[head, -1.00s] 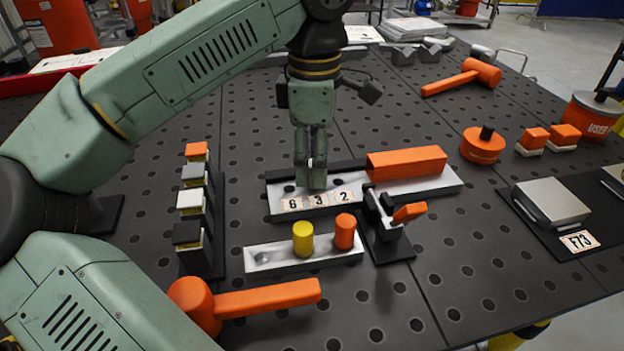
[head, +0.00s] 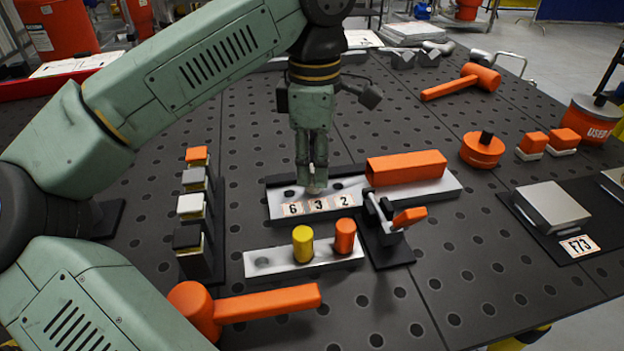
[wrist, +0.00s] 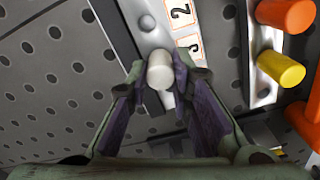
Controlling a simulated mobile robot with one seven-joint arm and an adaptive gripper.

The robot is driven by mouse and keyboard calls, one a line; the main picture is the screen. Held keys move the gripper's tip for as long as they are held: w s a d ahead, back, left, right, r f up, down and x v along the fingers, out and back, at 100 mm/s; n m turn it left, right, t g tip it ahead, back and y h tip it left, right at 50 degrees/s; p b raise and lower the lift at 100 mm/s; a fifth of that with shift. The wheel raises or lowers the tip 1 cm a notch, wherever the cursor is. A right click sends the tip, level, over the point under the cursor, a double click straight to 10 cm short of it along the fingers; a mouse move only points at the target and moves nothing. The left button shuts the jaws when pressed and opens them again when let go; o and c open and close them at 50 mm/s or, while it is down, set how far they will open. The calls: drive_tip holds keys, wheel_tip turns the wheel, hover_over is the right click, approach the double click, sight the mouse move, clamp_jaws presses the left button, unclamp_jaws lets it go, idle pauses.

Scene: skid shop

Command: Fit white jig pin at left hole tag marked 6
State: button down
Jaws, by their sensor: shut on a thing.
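My gripper (head: 313,187) is shut on the white jig pin (wrist: 160,71), whose pale end shows between the fingertips in the wrist view. In the head view the fingers hide most of the pin. They are over the metal jig plate (head: 372,199), just behind the tag marked 3 (head: 319,205). The tag marked 6 (head: 292,209) is at the left, with a dark open hole (head: 290,193) behind it. The tag marked 2 (head: 344,199) is at the right, with another hole (head: 337,186) behind it. I cannot tell whether the pin touches the plate.
An orange bar (head: 406,165) lies on the plate's right part. A toggle clamp (head: 388,222) stands close to its front right. In front, a metal block (head: 283,258) holds a yellow pin (head: 303,244) and an orange pin (head: 345,233). An orange mallet (head: 265,301) lies nearer.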

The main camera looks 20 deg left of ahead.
drive_tip(key=shift+r, duration=0.1)
drive_tip(key=shift+r+p, duration=2.35)
drive_tip(key=shift+r, duration=0.6)
drive_tip(key=shift+s+a+f+m+p, duration=0.3)
drive_tip(key=shift+s+a+f+m, duration=0.25)
drive_tip(key=shift+a+m, duration=0.25)
drive_tip(key=shift+s+a+f+m+p, duration=0.25)
drive_tip(key=shift+s+a+f+m, duration=0.35)
drive_tip(key=shift+a, duration=0.25)
drive_tip(key=shift+f+b, duration=1.75)
drive_tip(key=shift+f, duration=0.15)
